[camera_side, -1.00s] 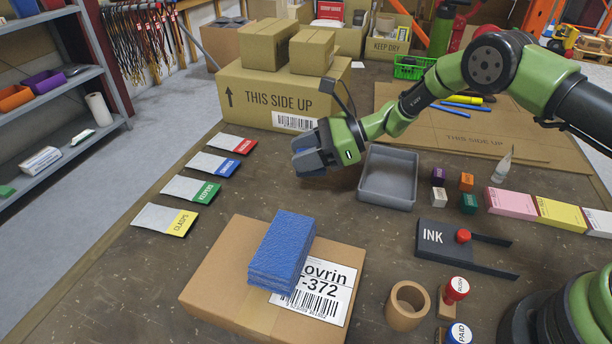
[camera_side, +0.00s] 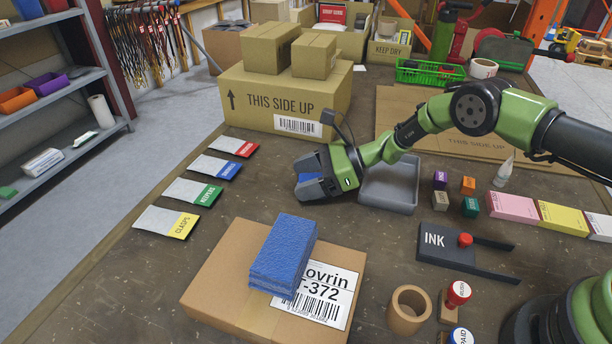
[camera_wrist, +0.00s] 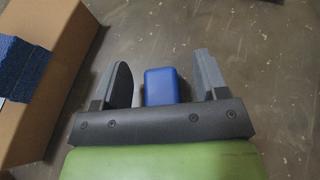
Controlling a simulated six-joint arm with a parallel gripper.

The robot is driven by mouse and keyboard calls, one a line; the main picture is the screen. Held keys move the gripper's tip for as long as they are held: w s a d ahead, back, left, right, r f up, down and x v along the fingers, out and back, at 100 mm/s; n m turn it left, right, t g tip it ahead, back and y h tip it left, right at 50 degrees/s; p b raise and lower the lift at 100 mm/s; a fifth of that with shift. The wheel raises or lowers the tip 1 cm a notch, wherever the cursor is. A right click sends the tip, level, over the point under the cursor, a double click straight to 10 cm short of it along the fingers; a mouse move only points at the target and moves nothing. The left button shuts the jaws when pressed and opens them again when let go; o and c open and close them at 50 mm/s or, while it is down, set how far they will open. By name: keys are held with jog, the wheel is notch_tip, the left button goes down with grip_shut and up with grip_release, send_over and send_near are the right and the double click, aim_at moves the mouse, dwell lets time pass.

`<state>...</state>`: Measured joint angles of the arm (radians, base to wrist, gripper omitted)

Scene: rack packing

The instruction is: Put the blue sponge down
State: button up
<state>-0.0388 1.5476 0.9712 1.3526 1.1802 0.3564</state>
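A grey tray (camera_side: 412,200) is close right of my gripper. Labelled packets (camera_side: 165,221) lie to the left. A large carton (camera_side: 240,100) stands behind. Small cubes (camera_side: 440,200), an ink pad (camera_side: 435,240) and a round tan holder (camera_side: 407,310) are right. Bare table separates packets and box.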

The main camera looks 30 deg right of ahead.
jog(key=shift+r, duration=0.2)
jog(key=v, duration=1.2)
jog(key=s+a+r+n+g+h, duration=0.15)
jog(key=s+r+n, duration=0.3)
jog(key=r, duration=0.45)
jog(key=s+r+n+g+h, duration=0.15)
jog(key=s+r+n, duration=0.3)
jog(key=r, duration=0.45)
jog(key=s+d+r+n+t+h, duration=0.2)
jog(key=s+r+n+h, duration=0.1)
jog(key=s, duration=0.6)
jog(key=s+d+r+n+t+h, duration=0.2)
jog(key=s+n, duration=0.4)
jog(key=s, duration=0.3)
jog(key=shift+d+r+t+h, duration=0.2)
jog(key=shift+r+t+h, duration=0.4)
jog(key=shift+h, duration=0.6)
